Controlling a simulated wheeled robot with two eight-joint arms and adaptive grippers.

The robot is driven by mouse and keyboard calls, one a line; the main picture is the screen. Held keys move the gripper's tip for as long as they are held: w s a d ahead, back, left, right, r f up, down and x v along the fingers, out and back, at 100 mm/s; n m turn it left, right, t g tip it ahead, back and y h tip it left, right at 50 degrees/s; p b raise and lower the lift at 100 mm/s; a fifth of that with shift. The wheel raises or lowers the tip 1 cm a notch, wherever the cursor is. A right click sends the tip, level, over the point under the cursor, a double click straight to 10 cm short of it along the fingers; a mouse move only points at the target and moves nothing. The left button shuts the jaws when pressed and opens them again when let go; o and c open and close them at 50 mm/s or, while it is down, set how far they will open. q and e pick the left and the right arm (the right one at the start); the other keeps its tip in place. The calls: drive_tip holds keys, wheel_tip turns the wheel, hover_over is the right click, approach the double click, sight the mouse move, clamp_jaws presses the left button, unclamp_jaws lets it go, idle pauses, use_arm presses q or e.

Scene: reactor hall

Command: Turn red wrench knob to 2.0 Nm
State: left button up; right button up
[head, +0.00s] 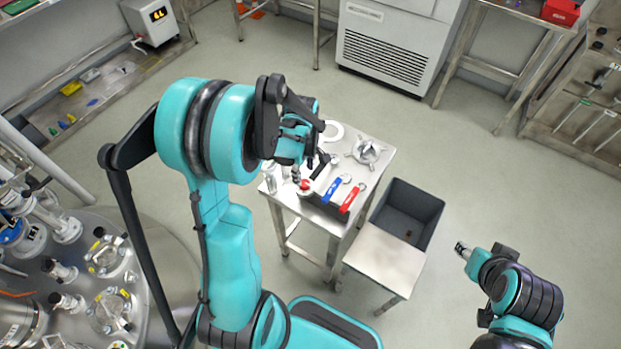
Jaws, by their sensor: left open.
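A red wrench (351,199) lies on a dark holder on the small metal table (282,196). A blue wrench (331,190) lies beside it on the left. A small red part (305,184) shows left of the blue wrench, close below my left gripper in the picture. The knob and scale of the red wrench are too small to read. My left gripper (308,163) is open over the table's left part, apart from the red wrench; its own arm hides part of it. My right gripper (461,249) is away at the right, over the floor; its jaws are too small to judge.
A metal flange part (368,151) and a white ring (332,131) are at the table's back. A grey bin (426,208) and a lower metal surface (384,260) stand right of it. A reactor vessel with fittings (112,305) fills the lower left. Open floor lies at right.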

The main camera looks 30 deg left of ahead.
sight(305, 183)
use_arm(q)
wheel_tip(305, 183, down, 6)
drive_tip(key=shift+w+r+b, duration=0.1)
drive_tip(key=shift+r+b, duration=0.15)
drive_tip(key=shift+b, duration=0.45)
clamp_jaws()
